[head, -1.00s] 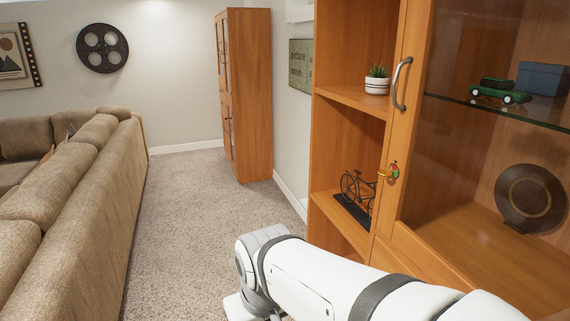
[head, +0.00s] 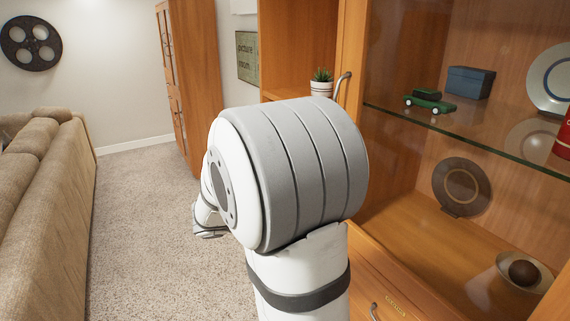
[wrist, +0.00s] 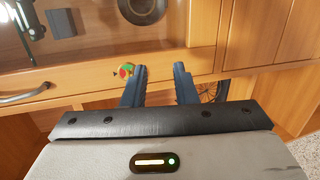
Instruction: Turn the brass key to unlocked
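In the head view my arm hides the lock, the key and the gripper.
The cabinet door's handle (head: 342,86) is partly hidden by my arm. A green toy car (head: 428,102) and a blue box (head: 470,82) sit behind the glass. A potted plant (head: 321,83) stands on the open shelf. Carpet (head: 140,220) is clear between the sofa (head: 45,185) and cabinet.

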